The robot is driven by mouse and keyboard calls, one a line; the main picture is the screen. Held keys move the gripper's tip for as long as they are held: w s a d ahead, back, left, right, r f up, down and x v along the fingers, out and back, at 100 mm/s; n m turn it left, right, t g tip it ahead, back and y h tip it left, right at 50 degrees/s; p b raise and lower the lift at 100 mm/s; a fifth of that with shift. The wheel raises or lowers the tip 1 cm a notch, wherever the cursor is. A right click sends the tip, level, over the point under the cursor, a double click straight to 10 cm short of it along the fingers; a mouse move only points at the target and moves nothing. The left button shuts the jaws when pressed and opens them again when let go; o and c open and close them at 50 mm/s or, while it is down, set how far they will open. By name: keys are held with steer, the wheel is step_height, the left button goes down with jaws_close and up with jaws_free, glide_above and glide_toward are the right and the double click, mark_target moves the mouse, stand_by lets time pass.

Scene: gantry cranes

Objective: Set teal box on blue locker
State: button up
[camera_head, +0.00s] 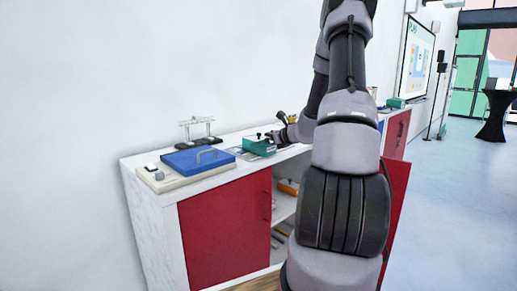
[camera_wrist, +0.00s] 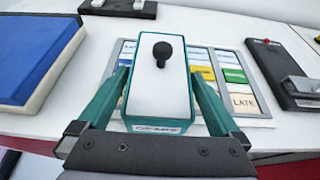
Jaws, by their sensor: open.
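The teal box (camera_wrist: 158,88), with a white top and a black knob, stands on the white counter, partly over a panel of coloured labels. It also shows in the head view (camera_head: 259,147), left of my gripper. My gripper (camera_wrist: 160,78) is open, with one finger on each side of the box; I cannot tell whether they touch it. In the head view my gripper (camera_head: 280,136) is small and partly hidden. A flat blue-topped case with a pale base, seemingly the blue locker (camera_head: 190,164), lies left of the box. Its edge shows in the wrist view (camera_wrist: 32,58).
The white counter (camera_head: 150,160) stands against the wall, with a red door (camera_head: 225,228) below and open shelves beside it. A metal stand (camera_head: 196,130) is behind the blue case. A dark device (camera_wrist: 290,75) lies right of the label panel (camera_wrist: 243,85).

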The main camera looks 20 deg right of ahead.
steer(key=shift+x, duration=1.5)
jaws_close()
